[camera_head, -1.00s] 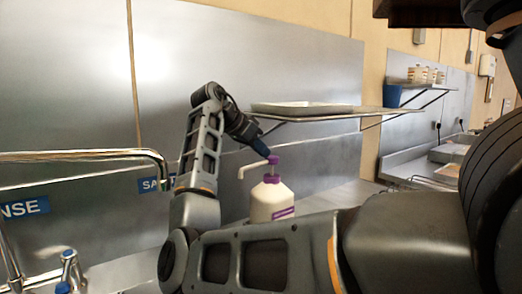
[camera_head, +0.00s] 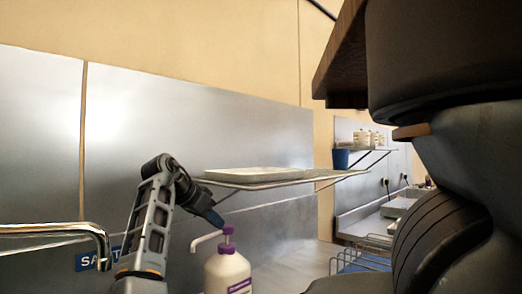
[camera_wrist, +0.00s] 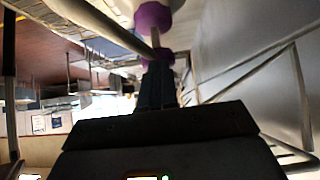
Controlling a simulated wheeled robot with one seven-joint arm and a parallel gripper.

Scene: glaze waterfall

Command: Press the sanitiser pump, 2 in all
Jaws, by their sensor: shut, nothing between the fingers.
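The sanitiser bottle (camera_head: 228,273) is white with a purple-and-white label, a purple collar and a purple pump head (camera_head: 228,229). It stands upright at the lower middle of the head view, its bottom cut off by the frame. A pale spout points left from the pump head. My gripper (camera_head: 217,221) is shut and empty, its tips beside the upper left of the pump head. In the wrist view the shut fingers (camera_wrist: 157,85) reach toward the purple pump head (camera_wrist: 160,55), and the purple collar (camera_wrist: 153,17) shows beyond. I cannot tell whether they touch.
A wall shelf (camera_head: 262,184) with a pale tray (camera_head: 254,174) is behind and above the bottle. A metal tap (camera_head: 60,230) and a blue sign (camera_head: 97,260) are at left.

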